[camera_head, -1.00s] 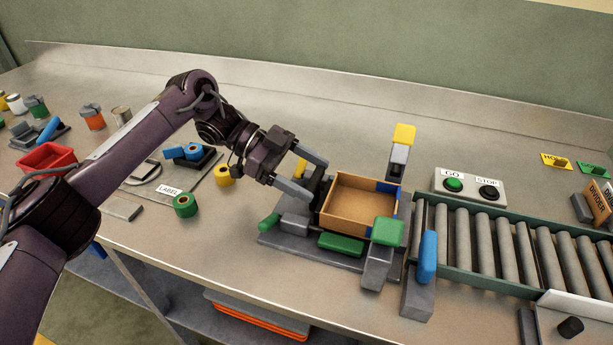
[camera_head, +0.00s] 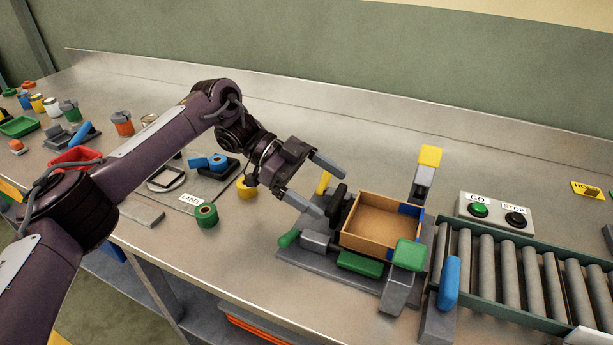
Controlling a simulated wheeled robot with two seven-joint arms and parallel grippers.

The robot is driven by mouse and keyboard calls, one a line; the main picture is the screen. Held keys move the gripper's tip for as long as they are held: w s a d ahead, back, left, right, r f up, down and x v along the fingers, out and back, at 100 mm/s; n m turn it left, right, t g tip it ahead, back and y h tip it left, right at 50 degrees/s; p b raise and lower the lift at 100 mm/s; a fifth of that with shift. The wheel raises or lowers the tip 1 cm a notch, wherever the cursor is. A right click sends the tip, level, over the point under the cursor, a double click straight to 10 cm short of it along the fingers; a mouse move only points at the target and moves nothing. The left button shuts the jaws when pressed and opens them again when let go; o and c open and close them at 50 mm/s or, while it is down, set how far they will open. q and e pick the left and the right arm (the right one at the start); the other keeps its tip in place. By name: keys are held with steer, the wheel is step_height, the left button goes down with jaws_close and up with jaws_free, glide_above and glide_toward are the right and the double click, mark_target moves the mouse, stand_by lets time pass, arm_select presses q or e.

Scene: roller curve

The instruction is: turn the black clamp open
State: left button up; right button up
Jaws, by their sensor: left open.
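The black clamp (camera_head: 337,199) stands at the left side of a shallow brown box (camera_head: 378,223) on a grey fixture. Its lower part is partly hidden. My left gripper (camera_head: 333,193) comes in from the left, open and empty, with its two grey fingers spread apart. The fingertips are close to the clamp, one beyond it and one on the near left side. I cannot tell whether either finger touches it. My right gripper is out of view.
Green blocks (camera_head: 409,254) and a yellow-topped post (camera_head: 429,157) stand around the box. To the right are a roller conveyor (camera_head: 512,277), a blue handle (camera_head: 450,283) and a GO/STOP box (camera_head: 496,213). Tape rolls (camera_head: 206,214) lie to the left.

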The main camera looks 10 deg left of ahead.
arm_select(q)
steer(key=shift+v, duration=2.9)
